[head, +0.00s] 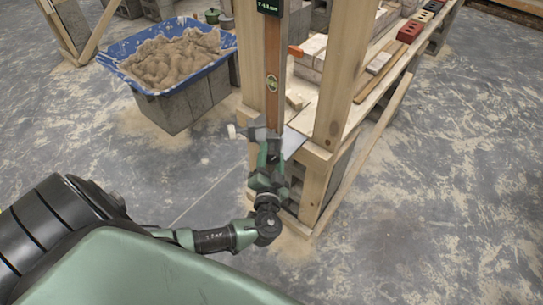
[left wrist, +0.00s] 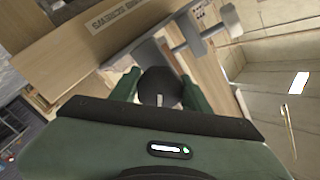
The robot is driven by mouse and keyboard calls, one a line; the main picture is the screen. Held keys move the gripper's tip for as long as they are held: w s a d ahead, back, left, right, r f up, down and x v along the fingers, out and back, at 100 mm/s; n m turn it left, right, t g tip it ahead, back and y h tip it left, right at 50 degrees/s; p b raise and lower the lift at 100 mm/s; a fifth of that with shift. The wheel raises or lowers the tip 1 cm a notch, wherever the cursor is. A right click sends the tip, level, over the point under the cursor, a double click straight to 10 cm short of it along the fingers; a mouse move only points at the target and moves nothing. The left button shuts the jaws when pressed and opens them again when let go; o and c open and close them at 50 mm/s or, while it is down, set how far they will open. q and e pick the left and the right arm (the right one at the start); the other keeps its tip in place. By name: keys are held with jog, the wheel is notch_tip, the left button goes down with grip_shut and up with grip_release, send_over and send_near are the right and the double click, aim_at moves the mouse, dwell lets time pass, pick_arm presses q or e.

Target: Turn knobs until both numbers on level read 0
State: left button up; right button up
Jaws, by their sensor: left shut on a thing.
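A wooden level (head: 272,100) stands upright at the frame post, with a yellow-green vial. A dark digital display (head: 270,6) is at its top, cut by the picture edge; its green text seems to read about 4.8 mm, and I see only one number. My left gripper (head: 268,152) is low at the post, below the level. In the left wrist view its green fingers are shut on a dark round knob (left wrist: 158,84), one finger on each side. A wooden board (left wrist: 95,42) beside it carries upside-down lettering ending in "SCREWS". My right gripper is out of view.
A grey clamp with a white-tipped handle (head: 232,131) sticks out left, just above my gripper. A blue tub of sand (head: 220,52) stands on grey blocks at left. A plank shelf with bricks (head: 409,31) runs back right. The floor in front is open.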

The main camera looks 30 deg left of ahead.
pick_arm(q)
jog(key=m, duration=0.4)
jog(key=shift+m, duration=0.3)
jog(key=m, duration=0.4)
jog(key=shift+m, duration=0.3)
jog(key=m+p, duration=0.1)
jog(key=m, duration=0.3)
jog(key=shift+m, duration=0.3)
jog(key=shift+m+p, duration=0.85)
jog(key=shift+m, duration=1.45)
jog(key=o, duration=1.3)
jog(key=shift+s+d, duration=0.1)
